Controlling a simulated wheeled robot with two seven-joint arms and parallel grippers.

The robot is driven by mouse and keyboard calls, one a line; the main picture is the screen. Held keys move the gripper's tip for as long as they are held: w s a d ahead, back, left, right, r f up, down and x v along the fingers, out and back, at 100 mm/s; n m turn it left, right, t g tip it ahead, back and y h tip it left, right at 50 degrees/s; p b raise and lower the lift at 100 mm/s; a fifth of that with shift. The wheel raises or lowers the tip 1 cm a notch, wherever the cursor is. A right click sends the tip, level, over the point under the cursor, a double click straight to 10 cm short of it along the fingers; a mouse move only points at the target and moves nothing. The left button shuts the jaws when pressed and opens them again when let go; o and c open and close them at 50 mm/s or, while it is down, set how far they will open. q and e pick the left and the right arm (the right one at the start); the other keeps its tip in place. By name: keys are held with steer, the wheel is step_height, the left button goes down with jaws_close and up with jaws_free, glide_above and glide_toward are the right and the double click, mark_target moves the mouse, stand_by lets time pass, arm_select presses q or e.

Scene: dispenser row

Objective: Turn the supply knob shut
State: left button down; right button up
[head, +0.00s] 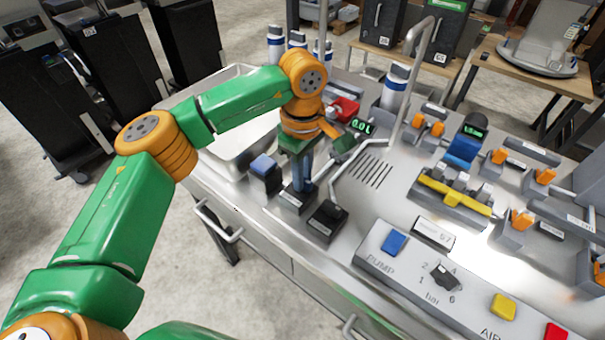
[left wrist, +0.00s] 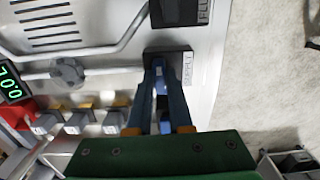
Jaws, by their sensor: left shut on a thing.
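The supply knob (left wrist: 160,82) is a small blue piece on a dark base, with a SUPPLY label beside it in the left wrist view. My left gripper (head: 300,186) points down onto it from above, and its two bluish-grey fingers (left wrist: 160,92) are closed around the knob. The fingers hide most of the knob, so its exact angle is hard to tell. In the head view the knob's dark labelled base (head: 297,201) shows under the fingertips. My right gripper is not in view.
A black labelled block (head: 328,219) stands just right of the knob, and a blue-topped block (head: 263,168) just left. A bent metal pipe (head: 334,190) runs close behind. A green display (head: 361,126) reads about 0.0 L. The pump panel (head: 420,290) lies at the front right.

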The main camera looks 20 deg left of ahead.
arm_select(q)
steer(key=shift+w+r, duration=0.1)
steer(key=shift+r, duration=0.05)
stand_by(0.4)
steer(key=c, duration=0.8)
jaws_free()
step_height(320, 180, up, 7)
steer(key=shift+b, duration=0.4)
